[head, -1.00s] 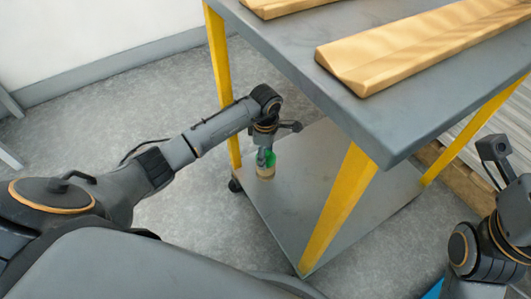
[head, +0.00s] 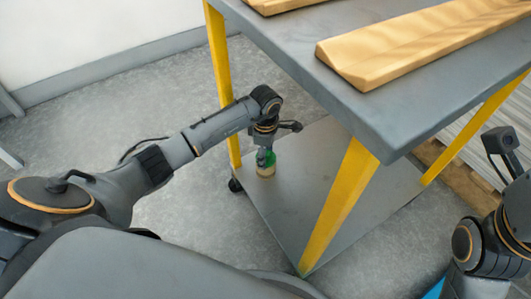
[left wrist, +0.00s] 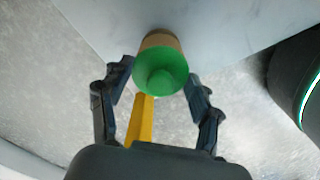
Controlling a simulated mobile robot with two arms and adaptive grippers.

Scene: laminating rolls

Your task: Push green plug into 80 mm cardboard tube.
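The green plug (left wrist: 160,72), a round cap with a raised knob, sits against the end of the cardboard tube (left wrist: 161,40) in the left wrist view. In the head view the plug (head: 264,159) is at the top of the upright tube (head: 265,172), which stands on the lower shelf. My left gripper (left wrist: 161,74) has a fingertip close against each side of the plug and looks shut on it. In the head view my left gripper (head: 264,150) is right above the tube. How deep the plug sits is hard to tell. My right gripper's fingers are out of view.
The grey cart top (head: 300,45) with wooden pieces (head: 420,50) overhangs at the right. Yellow legs (head: 340,205) stand near my left gripper, one behind it (head: 222,80). The lower shelf (head: 315,190) is otherwise clear. A pallet (head: 465,185) lies at the right.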

